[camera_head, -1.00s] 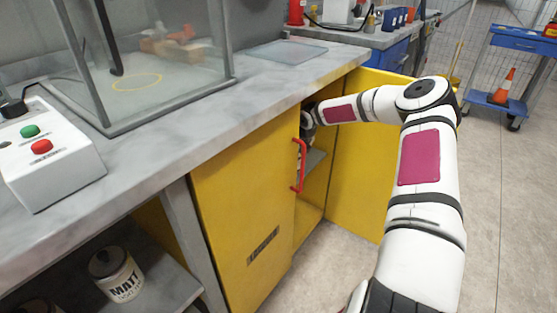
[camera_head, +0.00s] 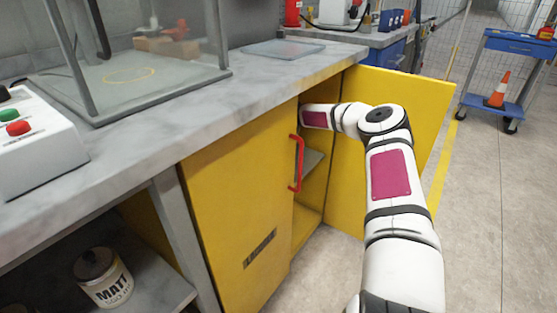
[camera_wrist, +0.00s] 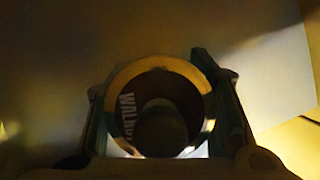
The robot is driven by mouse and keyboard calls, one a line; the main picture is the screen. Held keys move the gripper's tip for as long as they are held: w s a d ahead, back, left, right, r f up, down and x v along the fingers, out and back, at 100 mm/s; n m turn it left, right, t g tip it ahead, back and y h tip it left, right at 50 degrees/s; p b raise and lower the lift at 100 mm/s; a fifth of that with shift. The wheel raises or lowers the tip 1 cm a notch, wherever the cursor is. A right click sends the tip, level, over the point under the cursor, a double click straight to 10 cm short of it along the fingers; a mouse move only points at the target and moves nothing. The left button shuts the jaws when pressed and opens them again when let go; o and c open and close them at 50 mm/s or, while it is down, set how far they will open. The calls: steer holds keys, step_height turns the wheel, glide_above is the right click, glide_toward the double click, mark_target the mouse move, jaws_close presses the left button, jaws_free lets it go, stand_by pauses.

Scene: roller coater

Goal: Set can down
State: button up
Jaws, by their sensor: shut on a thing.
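A round can (camera_wrist: 178,88) with a pale rim, a dark top with a round knob and lettering starting "WAL" fills the middle of the wrist view. My gripper (camera_wrist: 160,82) is shut on it, with a finger on each side. It is dim there, and I cannot tell whether the can touches a surface below. In the head view my arm reaches into the yellow cabinet (camera_head: 235,205) through its open right side. My gripper and the can are hidden there behind the closed left door.
The open yellow door (camera_head: 405,105) stands right beside my arm. A red handle (camera_head: 297,163) sticks out from the closed door. A grey inner shelf (camera_head: 311,160) shows in the cabinet. A can marked MATT (camera_head: 106,284) stands on the lower left shelf.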

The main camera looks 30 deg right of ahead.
steer(key=shift+r, duration=0.1)
steer(key=o, duration=1.3)
steer(key=shift+r, duration=0.15)
steer(key=v, duration=0.1)
steer(key=p+v, duration=0.1)
steer(key=v, duration=0.1)
steer(key=shift+s, duration=0.45)
steer(key=s+p, duration=0.1)
steer(key=s, duration=0.4)
steer(key=s+p, duration=0.2)
steer(key=s, duration=0.2)
steer(key=shift+s+a, duration=0.2)
steer(key=shift+s, duration=0.8)
